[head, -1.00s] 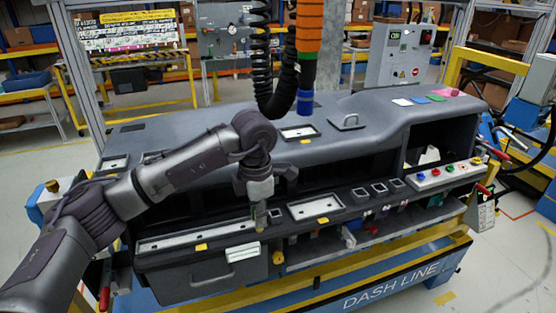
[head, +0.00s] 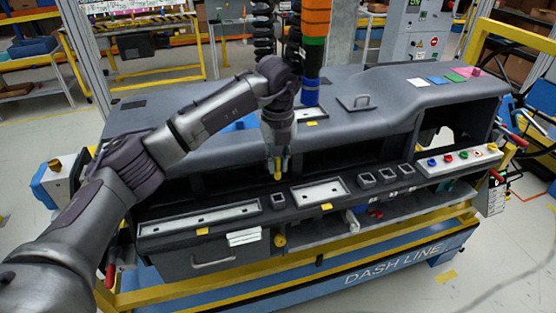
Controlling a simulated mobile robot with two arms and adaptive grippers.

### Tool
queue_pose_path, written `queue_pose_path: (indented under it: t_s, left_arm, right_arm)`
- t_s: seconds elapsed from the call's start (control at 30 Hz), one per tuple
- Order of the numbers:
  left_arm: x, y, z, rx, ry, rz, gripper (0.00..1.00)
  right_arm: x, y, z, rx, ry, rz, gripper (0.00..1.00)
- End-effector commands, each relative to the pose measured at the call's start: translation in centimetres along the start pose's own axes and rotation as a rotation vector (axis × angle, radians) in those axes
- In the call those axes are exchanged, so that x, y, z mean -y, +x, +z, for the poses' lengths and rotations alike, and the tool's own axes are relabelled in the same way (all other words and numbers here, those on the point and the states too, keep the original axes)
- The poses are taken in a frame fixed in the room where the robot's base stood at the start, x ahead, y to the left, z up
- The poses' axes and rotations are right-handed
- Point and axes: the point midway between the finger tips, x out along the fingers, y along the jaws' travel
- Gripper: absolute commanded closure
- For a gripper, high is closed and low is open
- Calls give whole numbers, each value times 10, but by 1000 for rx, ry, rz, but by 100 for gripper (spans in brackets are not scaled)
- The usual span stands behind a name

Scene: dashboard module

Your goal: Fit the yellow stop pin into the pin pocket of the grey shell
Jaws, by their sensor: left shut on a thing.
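My left gripper (head: 277,165) points down over the front of the grey shell (head: 250,130), in the middle of the head view. It is shut on the yellow stop pin (head: 278,175), whose yellow end shows below the fingers. The pin appears held upright, just behind and above a small square pocket (head: 278,199) in the shell's front ledge. The gap between them is hard to judge, and I cannot tell whether this is the pin pocket. The fingers hide the pin's upper part. My right gripper is not in view.
Long light-coloured recessed trays (head: 200,222) and (head: 320,191) lie in the ledge on both sides. A button panel (head: 460,159) is at the right. A hanging orange tool (head: 315,20) and coiled hose are close behind my left arm. A yellow knob (head: 279,240) sits below the ledge.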

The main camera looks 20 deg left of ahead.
Motion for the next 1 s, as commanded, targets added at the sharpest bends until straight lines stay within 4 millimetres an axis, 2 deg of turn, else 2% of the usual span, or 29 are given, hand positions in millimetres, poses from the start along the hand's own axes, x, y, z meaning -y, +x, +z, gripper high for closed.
queue_pose_path:
  t_s: [0.27,0.73,1.0]
  left_arm:
    - [0,10,0,0,1,0,100]
    - [0,52,0,-1,1,1,100]
    - [0,59,0,0,2,-1,100]
  right_arm:
    - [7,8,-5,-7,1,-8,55]
    - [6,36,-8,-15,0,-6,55]
    - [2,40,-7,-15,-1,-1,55]
